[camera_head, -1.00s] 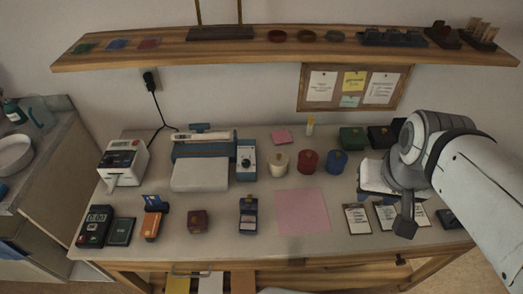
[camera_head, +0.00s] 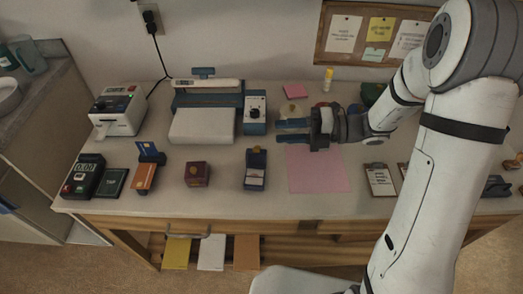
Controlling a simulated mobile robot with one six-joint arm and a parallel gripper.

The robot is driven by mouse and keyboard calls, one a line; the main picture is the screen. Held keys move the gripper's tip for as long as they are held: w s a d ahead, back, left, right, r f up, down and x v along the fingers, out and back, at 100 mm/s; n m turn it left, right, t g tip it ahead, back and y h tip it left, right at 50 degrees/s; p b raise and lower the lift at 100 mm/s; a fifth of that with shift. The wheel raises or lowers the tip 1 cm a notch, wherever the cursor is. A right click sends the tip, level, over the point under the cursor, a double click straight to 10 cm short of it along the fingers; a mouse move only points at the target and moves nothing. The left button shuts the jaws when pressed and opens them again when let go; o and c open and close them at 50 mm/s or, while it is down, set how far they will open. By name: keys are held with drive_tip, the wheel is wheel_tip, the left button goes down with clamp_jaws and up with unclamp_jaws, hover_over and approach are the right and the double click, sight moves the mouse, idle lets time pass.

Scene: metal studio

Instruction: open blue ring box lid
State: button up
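A small dark blue box (camera_head: 256,161), which looks like the blue ring box, stands on the table left of the pink mat. It has a small yellow mark at its top and a pale patch on its lower front. I cannot tell clearly whether its lid is up or down. My gripper (camera_head: 279,131) is above and right of the box in the picture, apart from it, over the back edge of the pink mat. Its two blue fingers point left with a gap between them, and they hold nothing.
A maroon box (camera_head: 197,174) stands left of the blue box. Behind are a blue and white machine (camera_head: 203,125) and a blue device with a dial (camera_head: 255,112). The pink mat (camera_head: 318,170) lies bare. A clipboard (camera_head: 380,180) lies right. My arm hides the table's back right.

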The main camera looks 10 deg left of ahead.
drive_tip(key=w+f+m+y, duration=0.1)
drive_tip(key=w+f+m, duration=0.1)
drive_tip(key=m, duration=0.1)
drive_tip(key=t+b, duration=0.1)
drive_tip(key=b, duration=0.1)
approach(257, 155)
drive_tip(key=w+a+f, duration=0.2)
drive_tip(key=w+a, duration=0.1)
drive_tip(key=shift+w+a+f, duration=0.1)
drive_tip(key=shift+a+f, duration=0.05)
drive_tip(key=shift+f, duration=0.25)
drive_tip(key=a, duration=0.4)
drive_tip(key=s+a, duration=0.1)
drive_tip(key=a, duration=0.1)
drive_tip(key=shift+a+r, duration=0.1)
drive_tip(key=shift+r, duration=0.3)
drive_tip(key=shift+a, duration=0.65)
drive_tip(key=shift+c, duration=0.4)
drive_tip(key=shift+r, duration=0.1)
clamp_jaws()
